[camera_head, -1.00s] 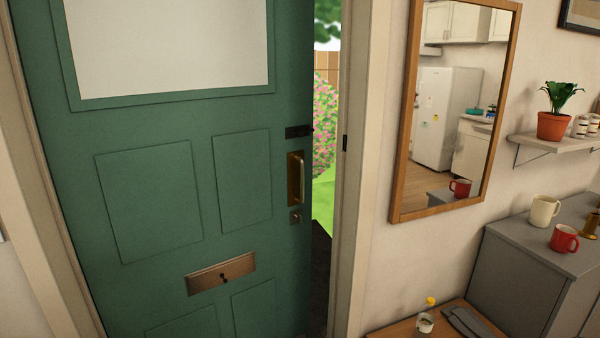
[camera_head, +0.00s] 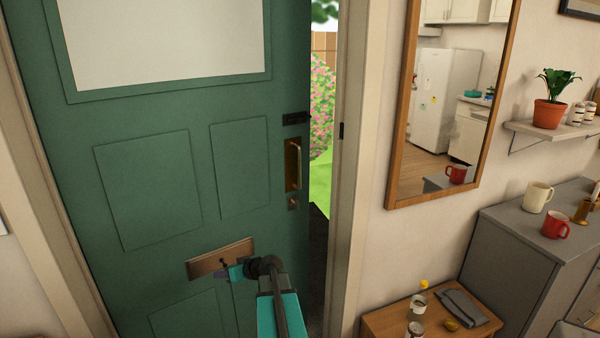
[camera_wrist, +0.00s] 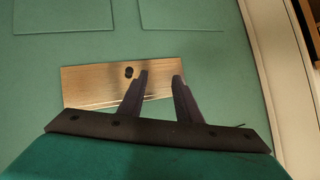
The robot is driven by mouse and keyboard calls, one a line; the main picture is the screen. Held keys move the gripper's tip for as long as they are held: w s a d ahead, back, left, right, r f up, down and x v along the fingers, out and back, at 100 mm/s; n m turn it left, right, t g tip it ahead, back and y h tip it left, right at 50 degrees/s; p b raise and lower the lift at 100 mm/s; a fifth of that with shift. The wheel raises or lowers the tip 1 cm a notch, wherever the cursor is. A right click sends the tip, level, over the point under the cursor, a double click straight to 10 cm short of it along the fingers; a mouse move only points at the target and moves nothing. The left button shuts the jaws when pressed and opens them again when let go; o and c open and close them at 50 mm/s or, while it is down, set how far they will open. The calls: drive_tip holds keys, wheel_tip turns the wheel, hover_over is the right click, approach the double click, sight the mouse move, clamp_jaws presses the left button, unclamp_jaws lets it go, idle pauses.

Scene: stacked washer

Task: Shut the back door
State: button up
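The green panelled back door (camera_head: 240,170) stands ajar in the head view, with a gap at its right edge showing the garden. It has a brass pull handle (camera_head: 293,165), a lock below it and a brass letter plate (camera_head: 205,263) low down. My gripper (camera_head: 222,272) is in front of the letter plate. In the wrist view my gripper (camera_wrist: 161,76) has its two dark fingers apart with nothing between them, over the letter plate (camera_wrist: 85,85). I cannot tell whether the fingertips touch the door.
The door frame (camera_head: 350,170) is right of the gap. A mirror (camera_head: 397,170) hangs on the wall beside it. A low wooden table (camera_head: 385,322) with small items and a grey cabinet (camera_head: 520,228) with mugs stand at the right.

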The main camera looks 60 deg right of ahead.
drive_tip(key=s+d+r+m+t+h+p, duration=0.1)
drive_tip(key=s+d+r+h, duration=0.15)
drive_tip(key=d+r, duration=0.55)
drive_tip(key=s+d+r+t+h, duration=0.2)
drive_tip(key=s+d+r, duration=0.2)
drive_tip(key=d+r, duration=0.45)
drive_tip(key=m+h, duration=0.2)
drive_tip(key=h, duration=0.4)
approach(300, 160)
drive_tip(key=s+a, duration=0.1)
drive_tip(key=s, duration=0.2)
drive_tip(key=shift+a+r+y+p, duration=0.15)
drive_tip(key=shift+y+p, duration=0.1)
drive_tip(key=shift+p, duration=0.2)
drive_tip(key=shift+w, duration=0.15)
drive_tip(key=shift+p+x, duration=2.75)
drive_tip(key=shift+x, duration=4.05)
clamp_jaws()
